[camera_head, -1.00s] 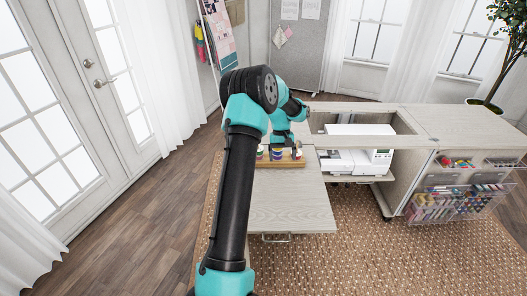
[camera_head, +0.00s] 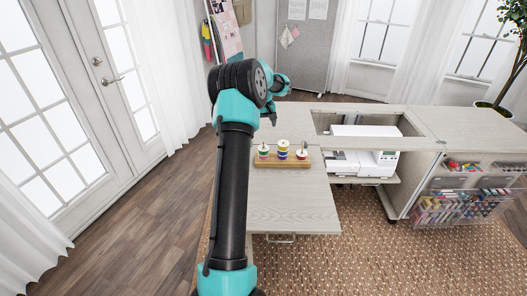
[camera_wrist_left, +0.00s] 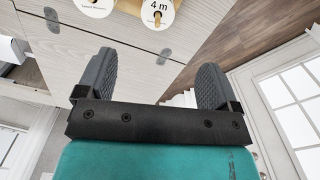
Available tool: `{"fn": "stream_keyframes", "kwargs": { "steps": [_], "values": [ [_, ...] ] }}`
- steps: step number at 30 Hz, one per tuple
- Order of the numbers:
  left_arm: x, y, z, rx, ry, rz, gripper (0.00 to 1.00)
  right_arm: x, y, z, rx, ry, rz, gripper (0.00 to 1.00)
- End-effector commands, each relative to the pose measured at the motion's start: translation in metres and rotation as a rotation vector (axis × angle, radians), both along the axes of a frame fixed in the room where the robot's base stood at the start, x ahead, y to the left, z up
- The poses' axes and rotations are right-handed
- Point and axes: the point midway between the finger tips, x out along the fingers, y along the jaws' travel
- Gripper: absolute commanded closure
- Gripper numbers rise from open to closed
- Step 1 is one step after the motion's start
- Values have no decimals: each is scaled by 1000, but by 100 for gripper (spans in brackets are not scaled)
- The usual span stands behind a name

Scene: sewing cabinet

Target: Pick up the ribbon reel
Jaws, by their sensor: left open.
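Several ribbon reels stand on pegs of a wooden rack (camera_head: 270,164) on the cabinet's fold-out leaf: a left reel (camera_head: 263,152), a middle reel (camera_head: 283,150) and a right reel (camera_head: 302,155). I cannot tell which one the task names. My left gripper (camera_head: 271,119) is behind and left of the rack, partly hidden by my own arm. In the left wrist view its jaws (camera_wrist_left: 156,65) are apart with nothing between them. A white reel marked "4 m" (camera_wrist_left: 157,13) shows at the top edge there, beyond the fingers. My right gripper is not in view.
The pale wooden leaf (camera_head: 290,207) is clear in front of the rack. A white sewing machine (camera_head: 362,158) sits in the cabinet opening to the right. Clear bins of threads (camera_head: 460,205) hang at the cabinet's right. Glass doors (camera_head: 55,130) stand at the left.

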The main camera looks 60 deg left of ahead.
Motion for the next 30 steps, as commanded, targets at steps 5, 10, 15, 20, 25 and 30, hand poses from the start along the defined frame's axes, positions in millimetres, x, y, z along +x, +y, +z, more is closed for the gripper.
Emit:
{"fn": "stream_keyframes", "kwargs": {
  "steps": [5,10,15,20,25,30],
  "values": [
    [-1,0,-33,-2,2,0,14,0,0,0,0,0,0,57],
    [-1,0,-61,-2,3,0,14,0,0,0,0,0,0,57],
    [0,0,-83,-1,1,0,14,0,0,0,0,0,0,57],
    [0,0,-89,0,0,0,14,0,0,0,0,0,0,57],
    [0,0,-88,0,0,0,14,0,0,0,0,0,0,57],
    [0,0,-93,-1,0,0,14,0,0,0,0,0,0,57]
  ]
}}
